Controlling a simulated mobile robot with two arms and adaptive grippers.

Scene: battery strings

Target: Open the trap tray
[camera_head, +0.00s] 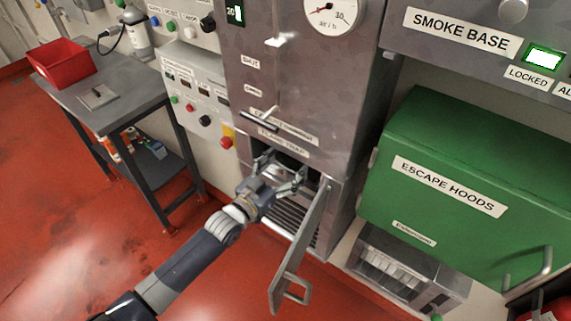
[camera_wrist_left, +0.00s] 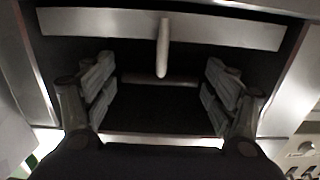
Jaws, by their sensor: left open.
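The trap compartment (camera_head: 292,153) is a dark opening low in the grey metal cabinet, under a label strip that is hard to read. Its hinged metal door (camera_head: 304,240) stands swung open to the right. In the left wrist view, a pale metal front plate (camera_wrist_left: 90,25), perhaps the tray's, crosses the top of the opening. A short rod-like handle (camera_wrist_left: 162,48) projects from its middle. My left gripper (camera_head: 280,168) is at the mouth of the opening. In the wrist view its fingers (camera_wrist_left: 158,82) are spread and empty, either side of the handle's line. My right gripper is not in view.
A green escape-hoods box (camera_head: 450,190) stands right of the open door. Slatted metal (camera_head: 292,215) lies below the opening. A grey table (camera_head: 105,105) with a red bin (camera_head: 65,65) stands at the left. The red floor between is mostly clear.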

